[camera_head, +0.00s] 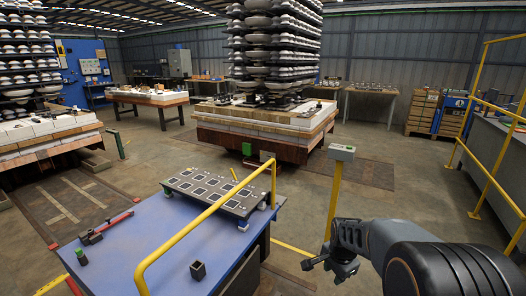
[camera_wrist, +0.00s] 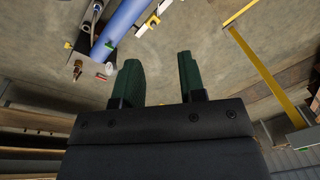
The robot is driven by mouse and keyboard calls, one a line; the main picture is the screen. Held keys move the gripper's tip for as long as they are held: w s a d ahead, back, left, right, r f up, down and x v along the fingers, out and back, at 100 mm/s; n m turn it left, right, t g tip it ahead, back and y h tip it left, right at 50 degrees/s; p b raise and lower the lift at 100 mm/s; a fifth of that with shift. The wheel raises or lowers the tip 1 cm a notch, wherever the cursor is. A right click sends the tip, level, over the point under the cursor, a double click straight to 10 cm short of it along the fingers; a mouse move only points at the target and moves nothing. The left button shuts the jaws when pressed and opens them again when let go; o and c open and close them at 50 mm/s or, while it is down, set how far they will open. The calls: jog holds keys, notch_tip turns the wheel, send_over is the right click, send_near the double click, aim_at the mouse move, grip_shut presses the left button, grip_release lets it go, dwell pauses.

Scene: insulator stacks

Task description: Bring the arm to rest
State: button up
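My arm reaches in from the lower right of the head view. My gripper (camera_head: 330,264) is there, held in the air to the right of the blue table. In the wrist view my gripper (camera_wrist: 158,66) shows two dark green fingers standing apart. Nothing is between them; only bare floor shows through the gap. My gripper touches nothing that I can see.
A blue table (camera_head: 140,242) holds a dark slotted plate (camera_head: 212,190) and a red bar (camera_head: 108,226). A yellow rail (camera_head: 205,215) crosses its right side. A yellow post with a grey box (camera_head: 341,152) stands near my gripper. Insulator stacks (camera_head: 268,50) stand behind.

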jog(key=s+a+r+n+p, duration=0.1)
jog(key=s+r+n+p, duration=0.3)
jog(key=r, duration=0.4)
jog(key=s+a+r+n+t+p, duration=0.1)
jog(key=s+r+n+p, duration=0.3)
jog(key=r, duration=0.5)
jog(key=s+a+r+n+t+p, duration=0.1)
jog(key=s+a+r+n+p, duration=0.1)
jog(key=s+r+n+p, duration=0.3)
notch_tip(320, 180, up, 3)
jog(key=s, duration=0.2)
jog(key=shift+s+a+r, duration=0.15)
jog(key=shift+s+a, duration=0.15)
jog(key=shift+a, duration=0.1)
jog(key=shift+d, duration=0.1)
